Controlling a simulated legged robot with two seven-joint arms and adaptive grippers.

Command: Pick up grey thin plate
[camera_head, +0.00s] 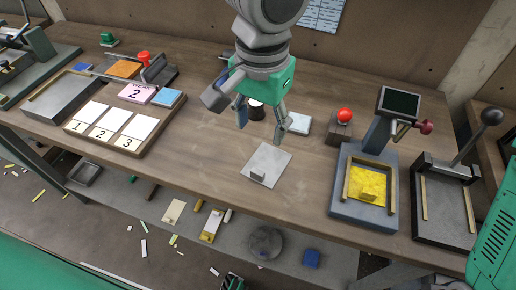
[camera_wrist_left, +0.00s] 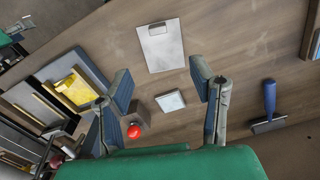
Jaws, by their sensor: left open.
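The grey thin plate (camera_head: 270,160) lies flat on the wooden table near its front edge, with a small grey raised piece at its front end. It also shows in the left wrist view (camera_wrist_left: 160,50), at the top centre. My left gripper (camera_head: 262,122) is open and empty above the table, behind the plate and apart from it. In the left wrist view its fingers (camera_wrist_left: 161,80) stand wide apart, and the plate lies beyond the gap between them. My right gripper is in neither view.
A small pale square tile (camera_head: 298,123) and a red button (camera_head: 344,115) are right of the gripper. A press with a yellow piece (camera_head: 367,185) and a lever device (camera_head: 445,205) stand further right. Numbered white cards (camera_head: 113,122) lie left. The table around the plate is clear.

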